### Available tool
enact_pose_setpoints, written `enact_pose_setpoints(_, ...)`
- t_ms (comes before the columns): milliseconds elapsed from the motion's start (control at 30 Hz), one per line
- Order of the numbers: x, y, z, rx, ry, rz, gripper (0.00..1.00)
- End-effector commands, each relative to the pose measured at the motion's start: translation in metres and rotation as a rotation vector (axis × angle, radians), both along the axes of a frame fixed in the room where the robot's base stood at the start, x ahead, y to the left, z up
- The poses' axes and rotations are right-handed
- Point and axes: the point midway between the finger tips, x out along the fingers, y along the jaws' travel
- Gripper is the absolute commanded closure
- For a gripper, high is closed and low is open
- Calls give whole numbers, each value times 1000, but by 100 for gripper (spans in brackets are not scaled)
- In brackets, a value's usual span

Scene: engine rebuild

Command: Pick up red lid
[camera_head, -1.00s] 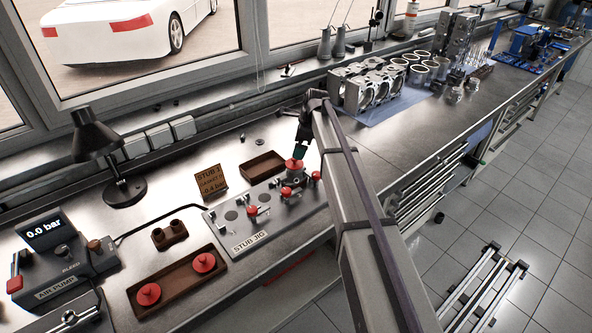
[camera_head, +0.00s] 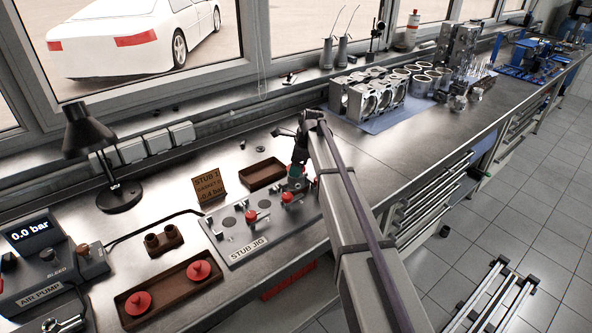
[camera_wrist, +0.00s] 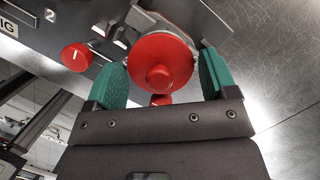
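A round red lid (camera_wrist: 160,64) with a raised knob sits at the stub jig (camera_head: 234,238) in the wrist view. My gripper (camera_wrist: 162,76) has two green fingers, one on each side of this lid. The fingers are apart, with small gaps visible at the lid's edges. In the head view my gripper (camera_head: 296,171) is low over the jig's right end and mostly hides the lid there. Two other red lids, a nearer one (camera_head: 138,302) and a farther one (camera_head: 198,270), lie in a brown tray (camera_head: 167,287).
Red clamp knobs (camera_head: 251,216) stand on the jig close to my gripper. An empty brown tray (camera_head: 262,173) and a sign (camera_head: 208,187) are behind it. The air pump (camera_head: 45,262) and lamp (camera_head: 90,135) are at the left.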

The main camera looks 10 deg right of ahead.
Motion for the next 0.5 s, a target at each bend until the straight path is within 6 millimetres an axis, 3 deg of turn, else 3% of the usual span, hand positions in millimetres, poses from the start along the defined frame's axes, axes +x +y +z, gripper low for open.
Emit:
enact_pose_setpoints(300,0,0,0,0,0,0,52)
enact_pose_setpoints(500,0,0,0,0,0,0,52)
